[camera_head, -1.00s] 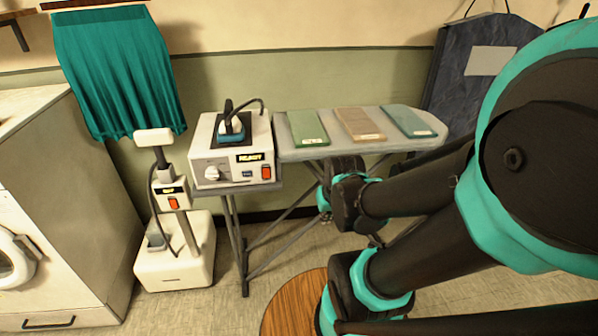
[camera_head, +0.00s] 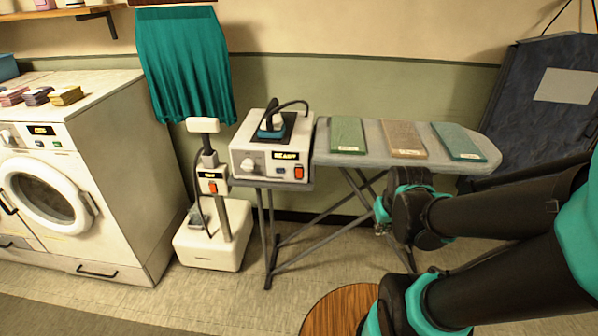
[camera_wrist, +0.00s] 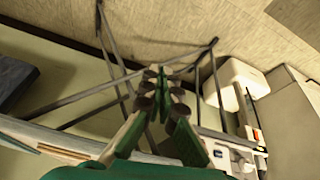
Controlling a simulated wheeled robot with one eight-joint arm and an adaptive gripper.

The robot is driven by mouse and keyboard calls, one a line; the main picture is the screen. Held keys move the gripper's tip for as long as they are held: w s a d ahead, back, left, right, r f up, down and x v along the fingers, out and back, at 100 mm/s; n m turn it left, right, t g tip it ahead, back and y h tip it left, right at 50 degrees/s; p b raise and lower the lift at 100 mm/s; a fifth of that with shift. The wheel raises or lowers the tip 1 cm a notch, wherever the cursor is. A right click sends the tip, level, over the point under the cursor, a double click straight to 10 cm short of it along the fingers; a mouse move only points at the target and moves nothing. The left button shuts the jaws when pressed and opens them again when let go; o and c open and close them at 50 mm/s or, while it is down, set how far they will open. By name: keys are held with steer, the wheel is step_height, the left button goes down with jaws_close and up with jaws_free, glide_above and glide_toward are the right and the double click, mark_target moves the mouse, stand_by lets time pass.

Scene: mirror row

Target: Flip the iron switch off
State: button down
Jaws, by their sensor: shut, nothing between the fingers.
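The iron station, a white box (camera_head: 246,152) with a knob and a display reading READY, stands at the left end of the ironing board. A small iron (camera_head: 272,124) with a blue base and dark cord rests on top. The red iron switch (camera_head: 298,173) is on the front face, at lower right; its exact position is too small to tell. My gripper (camera_head: 381,214) is right of the station, below the board and apart from the switch. In the wrist view my gripper (camera_wrist: 164,72) has its fingers together and empty, with the station (camera_wrist: 222,145) at lower right.
A white steamer (camera_head: 212,235) with its own red switch (camera_head: 213,187) stands left of the station. A washing machine (camera_head: 100,170) is further left. Three folded cloths lie on the ironing board (camera_head: 372,135). A round wooden top (camera_head: 340,312) is in front. Floor before the station is clear.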

mark_target(298, 170)
steer(key=w+a+r+n, duration=0.4)
steer(key=w+a+n, duration=0.5)
steer(key=a+n, duration=0.4)
steer(key=w+a+r+n, duration=0.4)
steer(key=w+a+n, duration=0.6)
steer(key=n, duration=1.1)
steer(key=a, duration=0.2)
steer(key=shift+w+a, duration=0.15)
steer(key=shift+a, duration=0.2)
steer(key=w+f, duration=0.2)
steer(key=f, duration=0.1)
steer(key=w+f, duration=0.2)
steer(key=f, duration=0.1)
steer(key=w+f, duration=0.2)
steer(key=shift+w+d+f, duration=0.15)
steer(key=shift+w+f, duration=0.2)
steer(key=shift+f, duration=0.05)
steer(key=shift+w, duration=0.4)
